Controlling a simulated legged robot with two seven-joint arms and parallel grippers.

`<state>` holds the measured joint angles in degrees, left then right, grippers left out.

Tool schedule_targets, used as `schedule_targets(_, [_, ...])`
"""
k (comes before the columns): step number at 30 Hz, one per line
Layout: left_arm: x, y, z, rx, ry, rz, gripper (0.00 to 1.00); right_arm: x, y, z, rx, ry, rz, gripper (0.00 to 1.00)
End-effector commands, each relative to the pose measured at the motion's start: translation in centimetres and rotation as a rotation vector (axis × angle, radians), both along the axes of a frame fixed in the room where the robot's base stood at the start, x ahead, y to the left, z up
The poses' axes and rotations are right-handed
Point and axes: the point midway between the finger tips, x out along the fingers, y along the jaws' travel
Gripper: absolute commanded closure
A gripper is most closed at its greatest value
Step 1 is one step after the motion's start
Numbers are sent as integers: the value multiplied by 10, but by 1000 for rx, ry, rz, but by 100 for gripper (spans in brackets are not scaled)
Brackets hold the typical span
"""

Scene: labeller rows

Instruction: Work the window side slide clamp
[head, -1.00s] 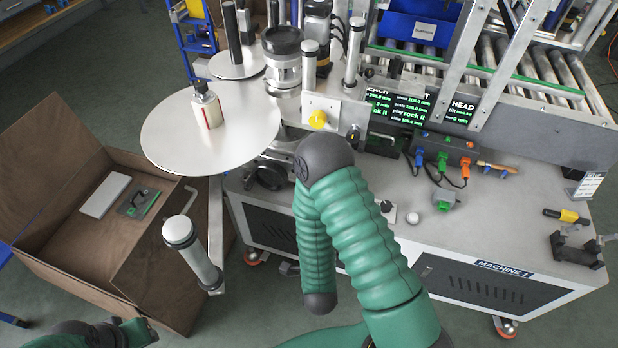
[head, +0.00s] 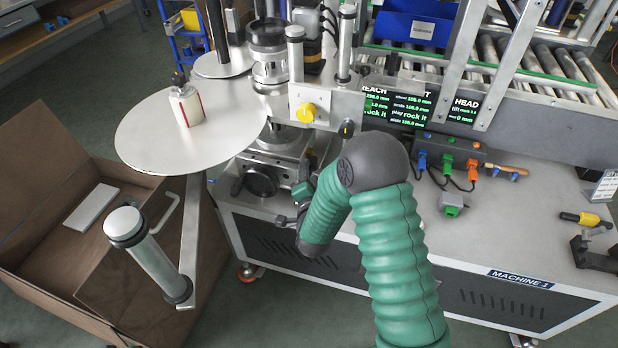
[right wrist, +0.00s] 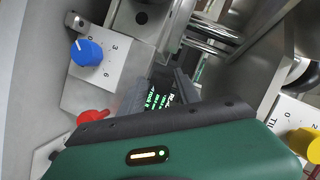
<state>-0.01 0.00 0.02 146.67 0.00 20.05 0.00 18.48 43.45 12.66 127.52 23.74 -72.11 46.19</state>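I cannot tell for certain which part is the window side slide clamp. In the head view, the labeller's slide stage (head: 275,150) has a dark round handwheel (head: 261,181) at its front. A yellow knob (head: 306,113) sits on a pale plate above. My right gripper (head: 291,206) is in front of the cabinet, right of the handwheel and apart from it, partly hidden by my forearm. In the right wrist view, its fingers (right wrist: 160,98) are apart with nothing between them. A blue knob (right wrist: 88,50) on a numbered plate and a red knob (right wrist: 92,116) lie beyond. My left gripper is out of view.
A large metal disc (head: 150,135) carries a small bottle (head: 187,105). A roller post (head: 150,255) on an arm stands left of the cabinet. An open brown box (head: 50,285) is on the floor.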

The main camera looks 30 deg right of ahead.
Motion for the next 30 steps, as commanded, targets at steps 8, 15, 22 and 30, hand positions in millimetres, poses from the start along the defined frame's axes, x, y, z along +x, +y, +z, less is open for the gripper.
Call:
schedule_targets(8, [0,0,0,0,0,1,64,2,0,0,0,1,1,64])
schedule_targets(15, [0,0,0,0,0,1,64,2,-1,0,0,0,1,95])
schedule_targets(22, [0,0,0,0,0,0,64,1,-2,0,0,-1,-3,100])
schedule_targets(30, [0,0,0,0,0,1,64,1,-3,0,-2,-3,-5,100])
